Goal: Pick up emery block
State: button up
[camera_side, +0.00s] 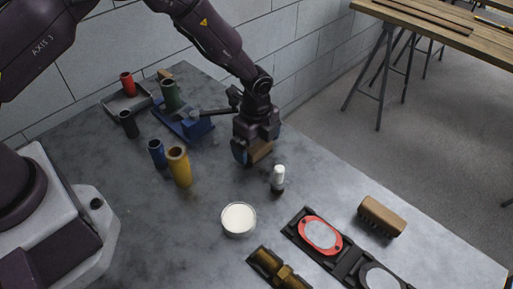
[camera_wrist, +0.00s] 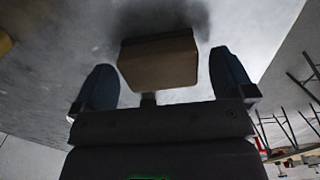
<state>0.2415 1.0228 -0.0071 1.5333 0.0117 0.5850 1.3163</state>
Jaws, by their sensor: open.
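A brown block (camera_side: 261,151), which I take for the emery block, is at my gripper (camera_side: 254,147) near the middle of the table. In the wrist view the block (camera_wrist: 158,64) shows a plain tan-brown face and a darker top. My gripper (camera_wrist: 162,60) is open, with one dark blue finger on each side of the block. In the side view the near finger covers part of the block, and the far finger is hidden.
A white-capped bottle (camera_side: 278,178) stands just right of my gripper. A yellow cylinder (camera_side: 179,167) and a blue one (camera_side: 157,153) stand left. A blue vise (camera_side: 186,122) is behind left. A white bowl (camera_side: 238,219), a black tray (camera_side: 349,264) and a brush (camera_side: 381,216) are in front.

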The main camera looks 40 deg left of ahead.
aim_at(257, 144)
jog(key=c, duration=1)
jog(key=shift+o, duration=0.2)
jog(key=shift+r, duration=0.15)
jog(key=shift+r, duration=0.2)
notch_tip(257, 144, up, 2)
jog(key=shift+r, duration=0.15)
jog(key=s+a+r, duration=0.3)
jog(key=s+r, duration=0.7)
jog(key=s, duration=0.3)
jog(key=shift+s+a, duration=0.2)
jog(key=shift+s, duration=0.1)
